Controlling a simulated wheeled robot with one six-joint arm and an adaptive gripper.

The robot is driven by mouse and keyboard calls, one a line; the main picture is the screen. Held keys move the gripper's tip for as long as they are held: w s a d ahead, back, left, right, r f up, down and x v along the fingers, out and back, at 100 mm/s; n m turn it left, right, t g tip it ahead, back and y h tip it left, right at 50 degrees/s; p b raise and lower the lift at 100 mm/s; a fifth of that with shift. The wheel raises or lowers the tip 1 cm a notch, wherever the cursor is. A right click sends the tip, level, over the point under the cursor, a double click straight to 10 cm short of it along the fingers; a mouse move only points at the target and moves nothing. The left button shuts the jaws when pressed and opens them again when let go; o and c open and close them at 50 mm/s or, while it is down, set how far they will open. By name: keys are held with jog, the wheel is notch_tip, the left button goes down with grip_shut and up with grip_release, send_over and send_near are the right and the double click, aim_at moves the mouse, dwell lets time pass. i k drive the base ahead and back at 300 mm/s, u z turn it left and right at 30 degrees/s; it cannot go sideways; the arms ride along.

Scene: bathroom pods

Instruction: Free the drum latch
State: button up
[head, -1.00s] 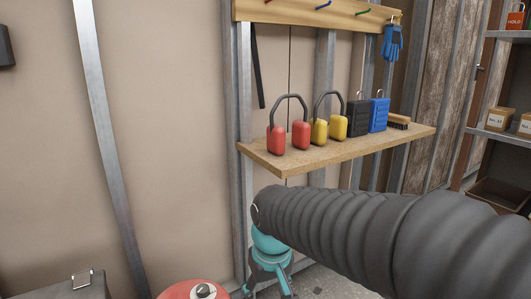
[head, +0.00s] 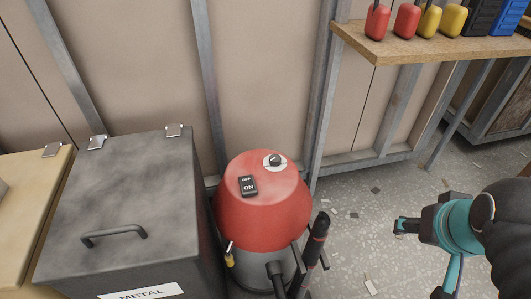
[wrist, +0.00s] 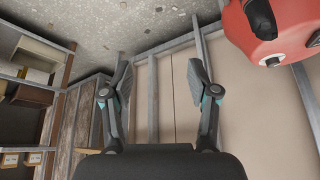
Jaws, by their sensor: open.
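A drum vacuum with a domed red lid (head: 262,205) stands on the floor in the middle of the head view. Its lid carries an ON/OFF switch and a black knob. A small metal latch with a yellow end (head: 230,256) shows low on the drum's left front side; whether it is fastened I cannot tell. My gripper (head: 418,260) is open and empty, to the right of the drum and apart from it. In the wrist view my gripper (wrist: 158,82) has its fingers spread with nothing between, and the red lid (wrist: 275,30) shows at upper right.
A dark grey bin (head: 125,205) labelled METAL stands close left of the drum, with a tan bin (head: 30,215) beyond. A black hose wand (head: 316,250) stands at the drum's right. A wooden shelf (head: 400,45) with padlocks is at upper right. Floor right of the drum is mostly free.

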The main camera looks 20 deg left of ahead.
aim_at(228, 257)
jog(key=z, duration=0.05)
jog(key=k, duration=1.05)
jog(key=u, duration=1.65)
